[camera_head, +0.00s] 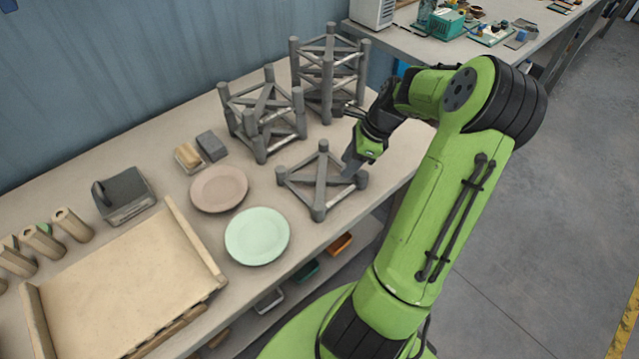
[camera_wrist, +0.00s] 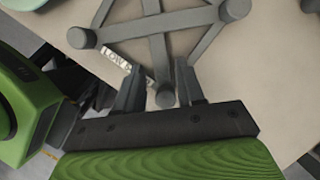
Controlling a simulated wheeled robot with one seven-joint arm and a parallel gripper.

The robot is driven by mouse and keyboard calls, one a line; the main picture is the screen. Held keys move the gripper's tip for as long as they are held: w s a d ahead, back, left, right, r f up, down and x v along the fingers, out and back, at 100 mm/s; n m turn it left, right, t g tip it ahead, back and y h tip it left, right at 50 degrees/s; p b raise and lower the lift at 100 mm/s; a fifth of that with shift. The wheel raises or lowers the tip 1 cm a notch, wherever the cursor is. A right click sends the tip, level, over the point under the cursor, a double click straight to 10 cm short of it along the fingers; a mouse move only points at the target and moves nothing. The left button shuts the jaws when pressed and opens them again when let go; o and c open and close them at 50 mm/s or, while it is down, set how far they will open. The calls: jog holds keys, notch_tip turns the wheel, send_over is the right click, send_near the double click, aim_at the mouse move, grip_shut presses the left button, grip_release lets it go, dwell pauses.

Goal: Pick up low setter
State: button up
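The low setter (camera_head: 320,183) is a low grey frame with crossed bars and short corner posts, flat on the table in the head view. In the wrist view the low setter (camera_wrist: 157,40) fills the top, with a white label reading "LOW" on one side bar. My gripper (camera_head: 353,165) reaches down at its right corner. In the wrist view my gripper (camera_wrist: 159,75) has its two fingers apart, one on each side of a round corner post, with gaps visible. Contact with the bars is unclear.
Two taller grey setters (camera_head: 264,115) (camera_head: 328,75) stand behind. A mint plate (camera_head: 257,236) and a pinkish plate (camera_head: 219,188) lie left of the low setter. A wooden tray (camera_head: 125,285) is further left. The table's front edge runs close to the low setter.

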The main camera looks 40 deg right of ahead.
aim_at(338, 179)
jog(key=b+x, duration=0.1)
jog(key=x, duration=0.2)
jog(key=b+x, duration=0.1)
jog(key=x, duration=0.2)
jog(key=shift+s+f+b, duration=0.1)
jog(key=shift+f+b, duration=0.2)
jog(key=shift+f, duration=0.15)
jog(key=shift+s+r, duration=0.1)
grip_shut()
